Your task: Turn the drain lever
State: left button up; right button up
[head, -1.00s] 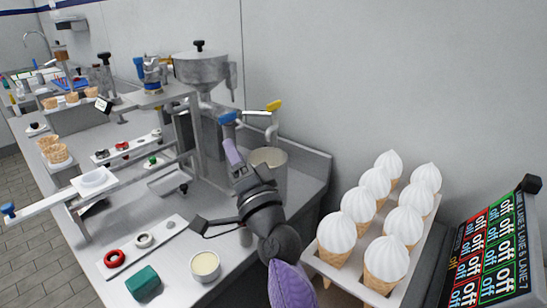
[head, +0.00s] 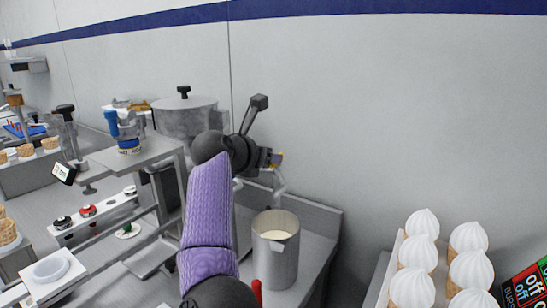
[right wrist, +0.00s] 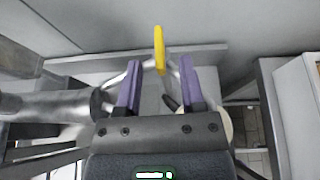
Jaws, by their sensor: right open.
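A yellow lever (head: 276,159) sits on top of a thin pipe spout (head: 280,186) beside the metal hopper (head: 186,118), partly hidden by my right gripper. In the right wrist view the yellow lever (right wrist: 159,48) stands upright between and just beyond the two purple fingertips. My right gripper (head: 265,157) is open around the lever's near side; its fingers show apart in the right wrist view (right wrist: 160,82). I cannot tell whether a finger touches the lever. My left gripper is not in view.
A metal jug (head: 275,262) with pale contents stands below the spout. White-topped cones (head: 421,253) stand in a rack at the right. The wall is close behind the lever. A metal stand (head: 140,155) with a blue-handled part is at the left.

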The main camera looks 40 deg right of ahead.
jog(key=x, duration=0.5)
jog(key=shift+w+b, duration=0.1)
jog(key=shift+b, duration=0.3)
grip_shut()
